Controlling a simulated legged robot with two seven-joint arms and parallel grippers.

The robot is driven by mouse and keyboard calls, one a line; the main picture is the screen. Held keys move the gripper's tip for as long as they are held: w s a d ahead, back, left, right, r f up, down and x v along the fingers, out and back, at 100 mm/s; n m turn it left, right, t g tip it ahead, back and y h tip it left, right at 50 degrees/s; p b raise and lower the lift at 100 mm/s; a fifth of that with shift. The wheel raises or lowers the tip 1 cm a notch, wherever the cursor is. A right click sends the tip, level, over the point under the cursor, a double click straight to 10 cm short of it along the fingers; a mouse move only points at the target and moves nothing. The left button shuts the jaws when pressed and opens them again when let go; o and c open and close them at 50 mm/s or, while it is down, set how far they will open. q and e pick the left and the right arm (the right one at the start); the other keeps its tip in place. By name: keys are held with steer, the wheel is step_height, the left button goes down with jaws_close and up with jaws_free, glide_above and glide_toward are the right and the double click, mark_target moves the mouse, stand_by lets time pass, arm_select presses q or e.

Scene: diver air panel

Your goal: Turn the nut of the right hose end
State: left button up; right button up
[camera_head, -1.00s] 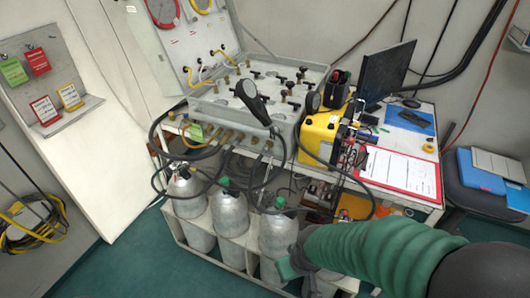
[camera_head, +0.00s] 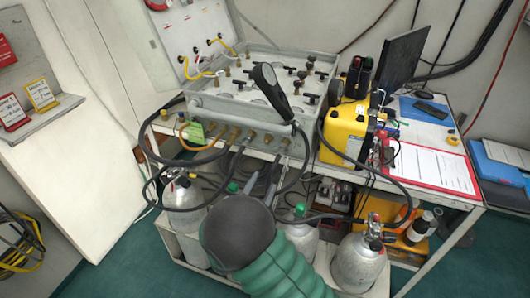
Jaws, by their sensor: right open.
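The grey panel case (camera_head: 225,108) stands open on the cart, with a row of brass fittings (camera_head: 252,137) along its front face. Black hoses run from the front down to grey cylinders below. A hose reaches the valve (camera_head: 374,226) of the right cylinder (camera_head: 358,264). I cannot tell which nut is the right hose end's. My right arm, in a green sleeve, rises from the bottom and covers the middle cylinders. My right gripper (camera_head: 262,181) shows partly beyond it, below the panel front among the hoses. It is open, its tips partly hidden. My left gripper is out of view.
A yellow box (camera_head: 344,132) stands right of the panel, beside a red clipboard (camera_head: 432,166) and a monitor (camera_head: 410,57). A black handset (camera_head: 270,88) sticks up at the case's front. A sloped white board (camera_head: 70,175) stands at left. Hoses crowd the space below the panel.

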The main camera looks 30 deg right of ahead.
glide_toward(283, 151)
steer(key=x, duration=0.5)
steer(key=w+x, duration=0.1)
steer(key=x, duration=0.2)
steer(key=shift+w+a+f, duration=0.15)
steer(key=shift+f, duration=0.1)
steer(key=shift+w+d+f, duration=0.2)
steer(key=shift+w+d, duration=0.3)
steer(key=shift+d, duration=0.7)
steer(key=shift+a+r, duration=0.1)
steer(key=shift+a, duration=0.35)
steer(key=c, duration=0.8)
steer(key=shift+c, duration=1.1)
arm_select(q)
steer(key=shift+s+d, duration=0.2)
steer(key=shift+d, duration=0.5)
arm_select(e)
steer(key=shift+d, duration=0.1)
jaws_close()
